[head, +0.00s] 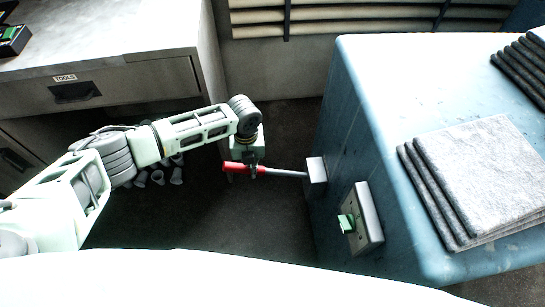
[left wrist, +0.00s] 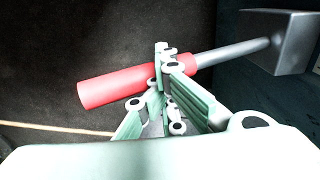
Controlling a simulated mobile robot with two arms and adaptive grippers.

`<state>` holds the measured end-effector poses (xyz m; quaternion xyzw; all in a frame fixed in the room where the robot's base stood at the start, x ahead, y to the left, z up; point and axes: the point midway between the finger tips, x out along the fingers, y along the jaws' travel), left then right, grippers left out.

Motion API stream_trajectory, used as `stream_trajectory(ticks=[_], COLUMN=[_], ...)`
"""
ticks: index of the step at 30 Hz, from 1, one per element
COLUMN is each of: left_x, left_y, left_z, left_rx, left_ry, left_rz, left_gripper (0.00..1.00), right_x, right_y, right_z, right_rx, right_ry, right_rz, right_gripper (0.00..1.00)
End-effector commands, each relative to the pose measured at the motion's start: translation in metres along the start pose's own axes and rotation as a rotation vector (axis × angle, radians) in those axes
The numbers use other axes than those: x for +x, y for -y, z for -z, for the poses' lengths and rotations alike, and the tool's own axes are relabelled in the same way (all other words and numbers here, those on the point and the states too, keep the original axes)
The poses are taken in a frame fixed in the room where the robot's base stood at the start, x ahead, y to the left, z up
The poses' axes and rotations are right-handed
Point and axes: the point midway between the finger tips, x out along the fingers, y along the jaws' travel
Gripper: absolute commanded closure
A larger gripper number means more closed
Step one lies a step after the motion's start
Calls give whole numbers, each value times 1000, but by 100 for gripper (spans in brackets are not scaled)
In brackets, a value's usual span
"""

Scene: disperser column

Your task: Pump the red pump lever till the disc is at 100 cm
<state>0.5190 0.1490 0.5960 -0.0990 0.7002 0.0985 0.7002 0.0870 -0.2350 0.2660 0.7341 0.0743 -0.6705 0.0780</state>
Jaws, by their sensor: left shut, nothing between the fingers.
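The red pump lever (head: 238,167) sticks out to the left from a grey block (head: 316,172) on the side of the blue cabinet. Its grey rod joins the red grip to that block. My left gripper (head: 254,172) is at the right end of the red grip. In the left wrist view the lever (left wrist: 108,87) runs slanted behind my left gripper (left wrist: 163,52), whose fingers are shut with nothing between them. The fingertips overlap the grip near the rod; whether they touch it I cannot tell. The disc is not in view, nor is my right gripper.
The blue cabinet (head: 340,120) fills the right, with folded grey cloths (head: 480,165) on top. A panel with a green switch (head: 346,222) sits below the lever block. A desk with a TOOLS drawer (head: 120,82) stands at the left. Dark floor lies below the lever.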

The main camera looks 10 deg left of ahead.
Motion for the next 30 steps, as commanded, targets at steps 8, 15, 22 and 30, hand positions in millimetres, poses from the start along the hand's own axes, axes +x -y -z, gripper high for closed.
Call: stream_trajectory(ticks=[8,15,22,30], left_x=[-46,-79,-91,-89], left_y=[-1,-1,-1,0], left_z=[0,0,0,0], left_rx=[0,0,0,0], left_ry=[-1,0,0,0], left_rz=[-3,-2,-2,-2], left_gripper=[100,100,100,100], right_x=[-43,-73,-83,-82], right_y=[-1,-2,-2,-2], right_z=[4,7,8,8], right_rx=[1,1,1,1], right_ry=[-1,-1,-1,-1], right_rz=[-1,-1,-1,-1], right_gripper=[60,60,60,60])
